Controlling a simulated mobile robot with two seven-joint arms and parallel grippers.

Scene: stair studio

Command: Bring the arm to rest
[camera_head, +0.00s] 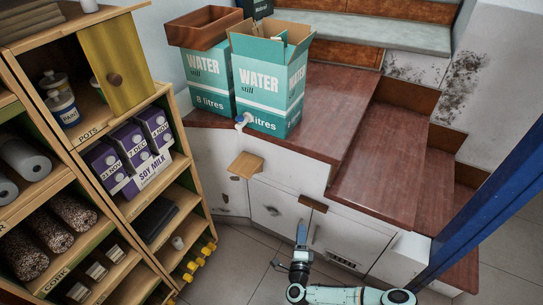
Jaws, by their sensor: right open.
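My right gripper (301,236) is in the lower middle of the head view, in front of the white cabinet doors, with its arm coming in from the bottom right. Its fingers point up in the picture and nothing shows between them. It is small in the picture, and I cannot tell whether it touches the cabinet. My left gripper is not in view.
A wooden shelf (122,205) with soy milk cartons (130,150) stands at left. Water boxes (270,80) stand on the red-brown stepped top (335,110). A blue post (490,200) crosses the right side. Tiled floor (235,265) shows clear between shelf and gripper.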

